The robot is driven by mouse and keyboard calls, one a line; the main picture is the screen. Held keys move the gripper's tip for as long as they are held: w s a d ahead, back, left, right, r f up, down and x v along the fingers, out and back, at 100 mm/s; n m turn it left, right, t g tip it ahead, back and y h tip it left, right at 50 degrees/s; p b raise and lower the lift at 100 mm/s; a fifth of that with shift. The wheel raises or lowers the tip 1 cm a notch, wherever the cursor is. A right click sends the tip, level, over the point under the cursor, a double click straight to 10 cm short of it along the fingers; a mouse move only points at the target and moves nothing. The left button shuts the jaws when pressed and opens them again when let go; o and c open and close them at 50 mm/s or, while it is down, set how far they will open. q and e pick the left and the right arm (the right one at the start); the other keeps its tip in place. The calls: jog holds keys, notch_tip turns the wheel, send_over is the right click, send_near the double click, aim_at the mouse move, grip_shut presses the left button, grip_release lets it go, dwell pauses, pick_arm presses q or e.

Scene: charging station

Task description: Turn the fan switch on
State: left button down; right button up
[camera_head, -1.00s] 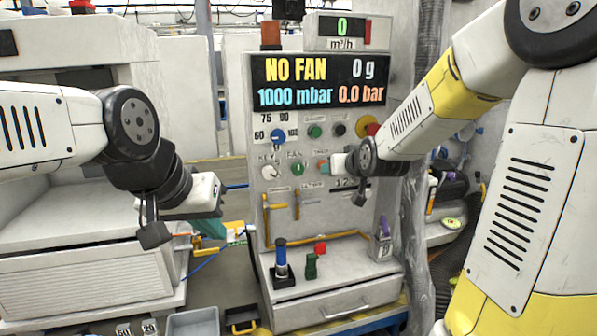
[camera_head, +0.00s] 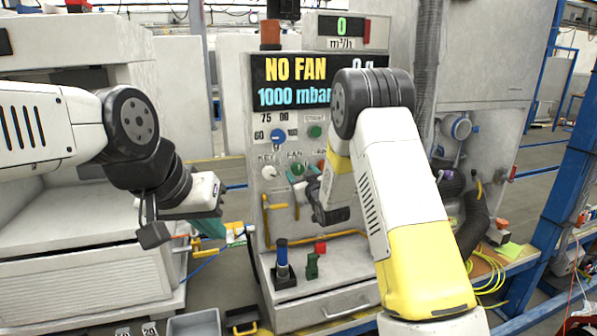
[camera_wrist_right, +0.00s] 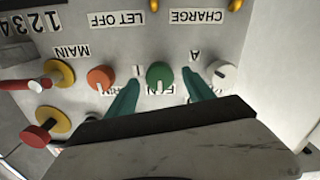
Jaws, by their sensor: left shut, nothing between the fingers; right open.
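The fan switch is a green round knob (camera_head: 297,169) beside the FAN label on the panel of the charging station (camera_head: 345,250). In the right wrist view, which is upside down, the knob (camera_wrist_right: 160,75) lies between the two teal fingertips of my right gripper (camera_wrist_right: 160,83). That gripper is open, with one finger on each side of the knob; I cannot tell whether they touch it. My left gripper (camera_head: 212,228) is shut and empty, left of the station. The display (camera_head: 292,82) reads NO FAN.
In the right wrist view, a white knob (camera_wrist_right: 222,74) and an orange knob (camera_wrist_right: 101,78) flank the green one. Red-and-yellow knobs (camera_wrist_right: 58,73) are further left. My right arm covers the station's right side in the head view. A blue-topped part (camera_head: 282,262) stands on the station's lower shelf.

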jog(key=shift+x, duration=1.35)
grip_shut()
